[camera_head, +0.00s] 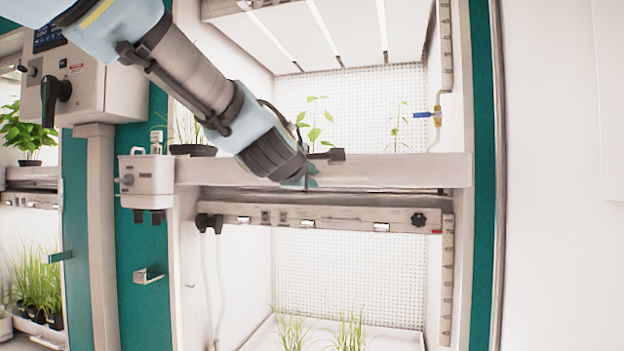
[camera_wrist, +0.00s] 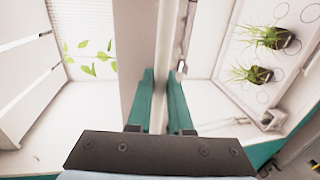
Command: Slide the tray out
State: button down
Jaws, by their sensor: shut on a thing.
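The tray (camera_head: 400,171) is a long pale grey shelf across the upper bay of the growth chamber, with its front face toward me. Green seedlings rise behind its front wall. My gripper (camera_head: 311,182) is at the middle of this front, largely hidden behind my wrist in the head view. In the wrist view, the teal fingers of my gripper (camera_wrist: 161,95) stand on both sides of a thin pale strip of the tray front (camera_wrist: 139,50) and are shut on it. The tray looks level and spans the opening.
A rail with clips and a black knob (camera_head: 418,219) runs just below. A lower tray (camera_wrist: 245,95) holds potted grass. A white box (camera_head: 147,175) is on the left post, and a blue-handled valve (camera_head: 428,115) is at right. The white wall at far right is bare.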

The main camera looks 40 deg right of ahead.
jog(key=shift+f, duration=0.1)
jog(key=c, duration=0.8)
grip_release()
jog(key=shift+c, duration=0.2)
jog(key=v, duration=1)
jog(key=shift+s+a+b, duration=0.15)
jog(key=shift+a+b, duration=0.15)
jog(key=shift+a, duration=0.05)
